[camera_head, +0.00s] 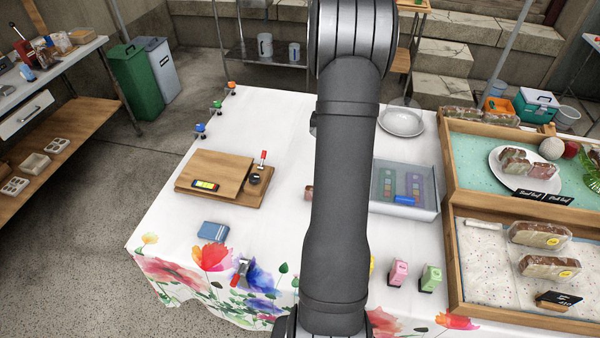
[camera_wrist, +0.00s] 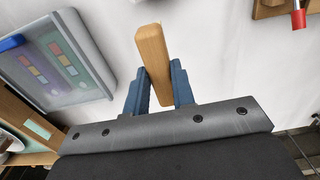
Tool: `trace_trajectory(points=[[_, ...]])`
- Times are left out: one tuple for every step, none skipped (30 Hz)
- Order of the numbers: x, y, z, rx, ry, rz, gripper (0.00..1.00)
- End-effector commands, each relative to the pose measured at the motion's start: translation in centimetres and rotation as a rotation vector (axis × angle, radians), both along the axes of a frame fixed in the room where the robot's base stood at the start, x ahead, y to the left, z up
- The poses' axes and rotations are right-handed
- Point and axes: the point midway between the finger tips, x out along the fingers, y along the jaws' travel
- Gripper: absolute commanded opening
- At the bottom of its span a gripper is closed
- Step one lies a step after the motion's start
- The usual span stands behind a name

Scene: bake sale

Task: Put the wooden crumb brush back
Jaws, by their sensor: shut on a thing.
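The wooden crumb brush (camera_wrist: 151,50) shows in the wrist view as a plain light-brown wooden block. My gripper (camera_wrist: 159,70) is shut on it, with one blue finger on each side. The brush sticks out past the fingertips over the white tablecloth. Its lower part is hidden between the fingers, and I see no bristles. In the head view my arm hides the gripper. A small brown patch (camera_head: 309,192) shows at the arm's left edge; I cannot tell if it is the brush.
A clear-lidded tray (camera_head: 428,208) lies right of my arm, and wooden boards (camera_head: 205,178) lie left. A white plate (camera_head: 402,132) is behind. Wooden display crates (camera_head: 453,265) fill the table's right side. Pink (camera_head: 398,272) and green (camera_head: 430,277) items stand in front. White cloth is bare back left.

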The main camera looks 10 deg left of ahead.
Motion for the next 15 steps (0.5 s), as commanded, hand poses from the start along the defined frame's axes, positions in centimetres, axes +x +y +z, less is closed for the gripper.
trace_trajectory(points=[[-0.2,-0.9,0.0,0.0,0.001,-0.002,0.0],[-0.3,-1.2,0.0,0.0,0.001,-0.002,0.0],[-0.3,-1.5,-0.1,0.0,0.0,-0.001,0.0],[-0.3,-1.6,-0.2,0.0,0.0,0.0,0.0],[-0.3,-1.5,-0.3,0.0,0.0,0.001,0.0],[-0.2,-1.1,-0.7,0.0,0.001,0.003,0.0],[-0.1,-0.7,-0.9,0.0,0.001,0.004,0.0],[0.0,-0.2,-1.3,0.0,0.001,0.006,0.0],[0.2,0.7,-1.8,0.0,0.002,0.006,0.0],[0.4,1.4,-2.2,-0.001,0.002,0.006,0.0],[0.6,2.1,-2.6,-0.001,0.002,0.007,0.0],[0.8,3.0,-3.3,-0.001,0.003,0.006,0.0],[1.0,3.7,-3.6,-0.001,0.002,0.007,0.0],[1.2,4.3,-4.1,-0.001,0.002,0.007,0.0],[1.4,5.2,-4.6,-0.001,0.002,0.006,0.0]])
